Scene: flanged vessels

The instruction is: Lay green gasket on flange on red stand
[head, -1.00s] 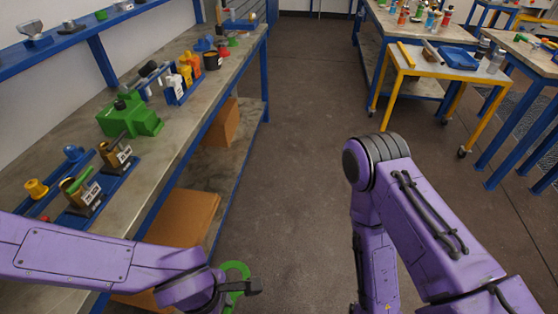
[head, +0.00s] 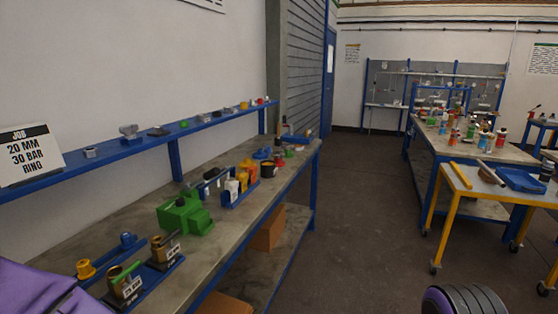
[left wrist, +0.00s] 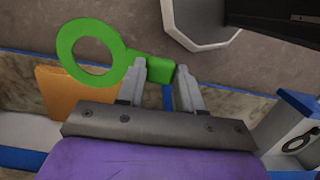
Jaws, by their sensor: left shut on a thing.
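The green gasket (left wrist: 118,54), a flat ring with a tab, shows in the left wrist view. My left gripper (left wrist: 162,74) is shut on its tab, and the ring sticks out to the left. My right gripper is out of view.
A job card (head: 30,153) reads "20 MM 30 BAR RING". A yellow-legged cart (head: 490,182) stands right. The aisle floor (head: 370,220) is clear.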

